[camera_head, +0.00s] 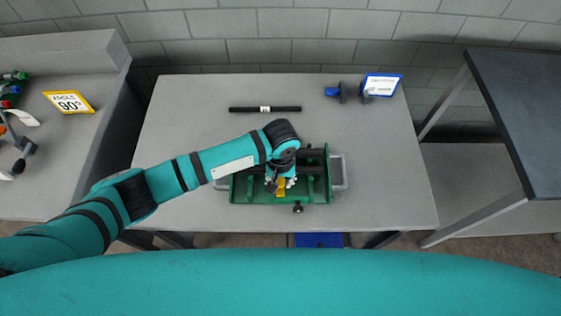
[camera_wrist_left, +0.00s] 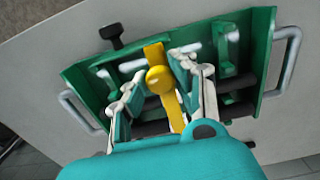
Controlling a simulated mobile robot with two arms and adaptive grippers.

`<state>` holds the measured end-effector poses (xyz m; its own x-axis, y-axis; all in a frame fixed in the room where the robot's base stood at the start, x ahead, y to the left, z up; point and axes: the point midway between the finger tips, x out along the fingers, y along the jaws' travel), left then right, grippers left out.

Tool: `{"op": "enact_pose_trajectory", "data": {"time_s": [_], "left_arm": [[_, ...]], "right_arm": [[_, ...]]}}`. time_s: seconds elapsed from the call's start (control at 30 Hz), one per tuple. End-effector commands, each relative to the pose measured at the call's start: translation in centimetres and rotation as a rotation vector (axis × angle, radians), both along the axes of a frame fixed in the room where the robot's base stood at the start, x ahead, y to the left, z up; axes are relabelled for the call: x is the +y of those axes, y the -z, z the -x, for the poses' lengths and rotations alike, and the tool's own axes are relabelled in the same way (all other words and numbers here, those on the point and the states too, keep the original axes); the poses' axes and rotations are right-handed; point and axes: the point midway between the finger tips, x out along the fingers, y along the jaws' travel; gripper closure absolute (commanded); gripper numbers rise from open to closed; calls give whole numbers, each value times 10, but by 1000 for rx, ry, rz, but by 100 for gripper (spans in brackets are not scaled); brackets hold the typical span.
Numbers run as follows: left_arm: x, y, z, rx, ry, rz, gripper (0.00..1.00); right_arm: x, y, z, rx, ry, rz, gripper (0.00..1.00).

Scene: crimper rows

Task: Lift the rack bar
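A green rack tray (camera_head: 240,187) with grey side handles sits on the grey table, below my left arm. Dark bars run across inside it, and the wrist view shows a dark bar (camera_wrist_left: 237,81) passing behind my fingers. A yellow lever with a round knob (camera_wrist_left: 160,80) stands in the tray's middle; it also shows in the head view (camera_head: 281,187). My left gripper (camera_head: 280,181) is over the tray, its fingers (camera_wrist_left: 155,88) spread on either side of the yellow lever with gaps showing. A separate black bar with a white label (camera_head: 265,109) lies behind the tray. My right gripper is out of view.
Dark clamp-like parts (camera_head: 345,92) and a blue-framed sign (camera_head: 382,85) stand at the table's back right. A 90-degree sign (camera_head: 69,102) and tools are on the left bench. A dark-topped table (camera_head: 520,110) stands right.

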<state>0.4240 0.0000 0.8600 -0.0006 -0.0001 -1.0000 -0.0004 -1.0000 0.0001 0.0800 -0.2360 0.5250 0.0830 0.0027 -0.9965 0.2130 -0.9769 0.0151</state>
Motion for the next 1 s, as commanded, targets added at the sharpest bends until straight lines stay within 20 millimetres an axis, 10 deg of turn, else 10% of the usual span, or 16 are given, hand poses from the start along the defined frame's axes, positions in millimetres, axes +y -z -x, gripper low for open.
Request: {"op": "enact_pose_trajectory", "data": {"time_s": [1.0], "left_arm": [[0,-43,-22,-7,-3,0,90]], "right_arm": [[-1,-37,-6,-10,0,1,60]]}}
